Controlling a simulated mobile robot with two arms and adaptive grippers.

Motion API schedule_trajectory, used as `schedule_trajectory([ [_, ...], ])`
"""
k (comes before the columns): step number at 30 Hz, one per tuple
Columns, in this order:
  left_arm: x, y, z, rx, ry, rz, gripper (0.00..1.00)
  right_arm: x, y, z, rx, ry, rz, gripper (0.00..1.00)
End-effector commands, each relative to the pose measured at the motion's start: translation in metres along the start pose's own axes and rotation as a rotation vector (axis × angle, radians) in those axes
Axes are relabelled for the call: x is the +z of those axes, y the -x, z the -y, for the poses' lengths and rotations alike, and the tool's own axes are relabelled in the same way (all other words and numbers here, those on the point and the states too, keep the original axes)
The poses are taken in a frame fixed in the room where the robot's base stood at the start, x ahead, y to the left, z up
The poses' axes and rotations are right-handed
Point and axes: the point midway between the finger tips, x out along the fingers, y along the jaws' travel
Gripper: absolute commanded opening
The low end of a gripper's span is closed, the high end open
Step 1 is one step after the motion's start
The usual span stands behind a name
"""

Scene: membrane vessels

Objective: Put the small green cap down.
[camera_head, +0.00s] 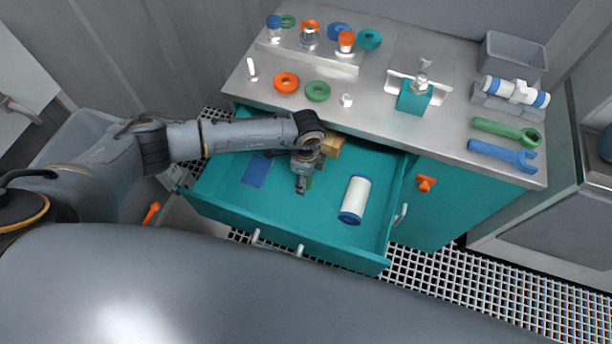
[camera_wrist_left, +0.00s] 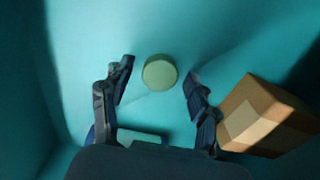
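The small green cap (camera_wrist_left: 160,72) shows in the left wrist view as a pale green disc on the teal floor of the open drawer (camera_head: 330,250). My left gripper (camera_wrist_left: 158,78) is open, one finger on each side of the cap, with a visible gap on both sides. In the head view my left gripper (camera_head: 302,186) reaches down into the drawer and hides most of the spot below it; a bit of green (camera_head: 310,182) shows beside it. My right gripper is not in view.
A cardboard box (camera_wrist_left: 262,118) lies right of the gripper in the wrist view. The drawer also holds a white cylinder with blue end (camera_head: 355,196) and a flat blue piece (camera_head: 257,172). Rings, vessels and two wrenches lie on the counter (camera_head: 380,110) behind.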

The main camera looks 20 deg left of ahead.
Motion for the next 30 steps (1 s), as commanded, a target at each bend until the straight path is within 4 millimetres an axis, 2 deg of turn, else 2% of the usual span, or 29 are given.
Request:
schedule_trajectory([
  [8, 0.0, 0.01, 0.001, -0.001, 0.0, -0.001, 0.6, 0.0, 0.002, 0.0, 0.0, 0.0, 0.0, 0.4],
  [11, 0.0, 0.025, 0.001, -0.002, -0.001, -0.002, 0.6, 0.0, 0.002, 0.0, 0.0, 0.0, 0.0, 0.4],
  [21, 0.001, 0.096, 0.001, -0.003, -0.001, 0.0, 0.6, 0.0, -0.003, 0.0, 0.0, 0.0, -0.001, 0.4],
  [25, 0.0, 0.113, 0.001, -0.003, -0.001, -0.001, 0.6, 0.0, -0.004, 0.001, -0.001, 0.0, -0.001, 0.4],
  [30, 0.0, 0.122, 0.0, 0.0, 0.0, 0.001, 0.6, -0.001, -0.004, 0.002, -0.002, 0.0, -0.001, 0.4],
])
